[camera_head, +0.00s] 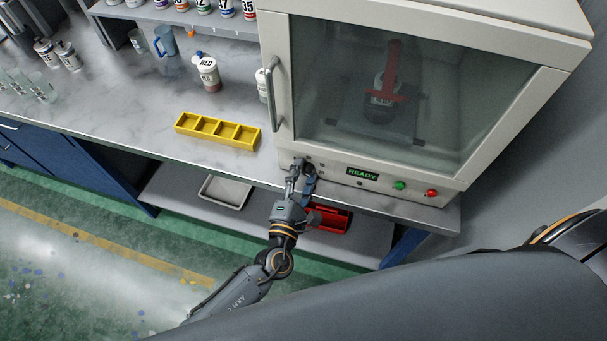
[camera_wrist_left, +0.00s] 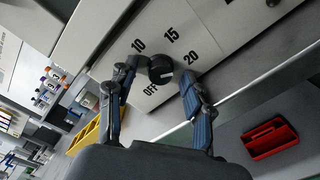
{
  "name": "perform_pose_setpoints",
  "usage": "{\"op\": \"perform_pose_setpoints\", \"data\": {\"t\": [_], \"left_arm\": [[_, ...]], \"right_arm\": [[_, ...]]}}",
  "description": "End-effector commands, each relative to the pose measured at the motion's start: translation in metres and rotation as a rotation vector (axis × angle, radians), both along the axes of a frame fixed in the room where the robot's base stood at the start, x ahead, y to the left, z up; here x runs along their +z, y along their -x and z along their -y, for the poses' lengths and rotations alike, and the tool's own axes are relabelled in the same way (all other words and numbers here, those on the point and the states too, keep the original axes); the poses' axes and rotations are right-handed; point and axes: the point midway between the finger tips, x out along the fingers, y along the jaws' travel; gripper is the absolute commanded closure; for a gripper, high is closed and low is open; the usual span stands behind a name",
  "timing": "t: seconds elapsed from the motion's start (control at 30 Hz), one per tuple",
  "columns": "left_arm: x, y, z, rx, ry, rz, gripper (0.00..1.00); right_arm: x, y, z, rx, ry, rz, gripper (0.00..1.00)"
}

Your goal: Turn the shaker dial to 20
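The shaker (camera_head: 440,158) is a large cream cabinet with a glass door. Its black round dial (camera_wrist_left: 160,69) shows in the left wrist view, with the printed marks OFF, 10, 15 and 20 around it. I cannot tell clearly which mark the dial points to. My left gripper (camera_wrist_left: 158,80) is open, with one finger on each side of the dial; gaps seem to show between the fingers and the dial. In the head view my left gripper (camera_head: 302,168) is at the lower left of the front panel and largely hides the dial. My right gripper is out of view.
Right of the dial are a green READY display (camera_head: 362,174), a green button (camera_head: 399,185) and a red button (camera_head: 431,193). A door handle (camera_head: 272,92) is above. A yellow divided tray (camera_head: 217,131) stands on the counter; a red tray (camera_head: 330,219) lies on the shelf below.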

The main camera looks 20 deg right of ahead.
Motion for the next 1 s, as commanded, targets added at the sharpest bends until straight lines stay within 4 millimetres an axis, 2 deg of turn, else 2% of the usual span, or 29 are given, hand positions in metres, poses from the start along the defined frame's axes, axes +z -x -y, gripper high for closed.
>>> {"op": "perform_pose_setpoints", "data": {"t": [0.17,0.27,0.7,0.83,1.0], "left_arm": [[0.001,0.001,-0.001,0.000,0.001,0.000,0.49],[0.000,0.009,-0.006,0.000,0.002,-0.001,0.49],[-0.001,0.081,-0.055,-0.001,-0.001,-0.002,0.49],[0.000,0.093,-0.063,0.000,-0.001,-0.001,0.49],[0.000,0.099,-0.067,0.000,0.000,0.001,0.49]], "right_arm": [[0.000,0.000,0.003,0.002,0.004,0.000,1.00],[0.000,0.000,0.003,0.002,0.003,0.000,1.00],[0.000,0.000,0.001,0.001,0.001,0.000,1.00],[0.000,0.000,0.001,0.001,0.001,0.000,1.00],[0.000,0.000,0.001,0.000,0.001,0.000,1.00]]}}
